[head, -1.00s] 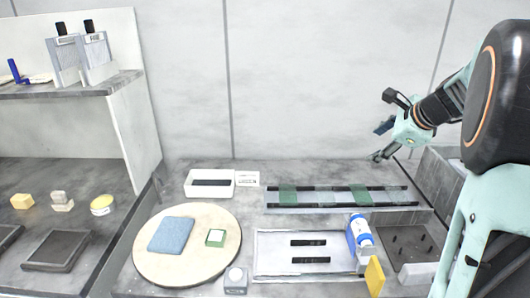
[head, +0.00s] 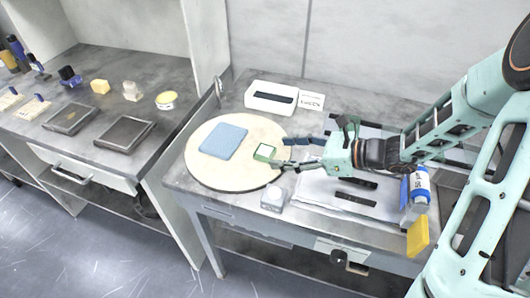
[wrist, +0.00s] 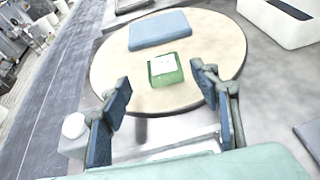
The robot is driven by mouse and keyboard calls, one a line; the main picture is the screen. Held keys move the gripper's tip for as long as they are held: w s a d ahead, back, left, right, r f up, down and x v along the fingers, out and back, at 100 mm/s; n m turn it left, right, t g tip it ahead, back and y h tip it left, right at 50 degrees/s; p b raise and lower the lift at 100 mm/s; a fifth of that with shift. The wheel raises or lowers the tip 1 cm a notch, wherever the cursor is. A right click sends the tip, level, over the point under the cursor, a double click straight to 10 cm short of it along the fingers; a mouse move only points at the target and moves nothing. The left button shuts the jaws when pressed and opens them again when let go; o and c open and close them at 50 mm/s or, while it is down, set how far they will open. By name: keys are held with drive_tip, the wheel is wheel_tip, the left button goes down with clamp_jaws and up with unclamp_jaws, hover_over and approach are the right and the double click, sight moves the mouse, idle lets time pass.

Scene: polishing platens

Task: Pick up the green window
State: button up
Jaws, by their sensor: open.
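The green window (head: 265,152) is a small green block with a pale square top. It lies on the round cream platen (head: 203,174), to the right of a blue pad (head: 223,141). My gripper (head: 281,153) is open and comes in from the right, its fingertips beside the window's right side. In the wrist view the green window (wrist: 166,69) lies ahead of the open, empty fingers, in line with the gap between them. The blue pad (wrist: 160,29) is beyond it.
A white slotted box (head: 271,98) stands behind the platen. A small grey jar (head: 273,199) sits just in front of my gripper. A blue-and-white bottle (head: 416,188) and a yellow block (head: 418,237) are at the right. A shelf bench with dark plates (head: 124,133) is left.

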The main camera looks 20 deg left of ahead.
sight(264, 150)
drive_tip(key=x, duration=0.5)
drive_tip(key=shift+w+f, duration=0.1)
drive_tip(key=shift+w, duration=0.15)
drive_tip(key=c, duration=1.3)
drive_tip(key=shift+c, duration=0.2)
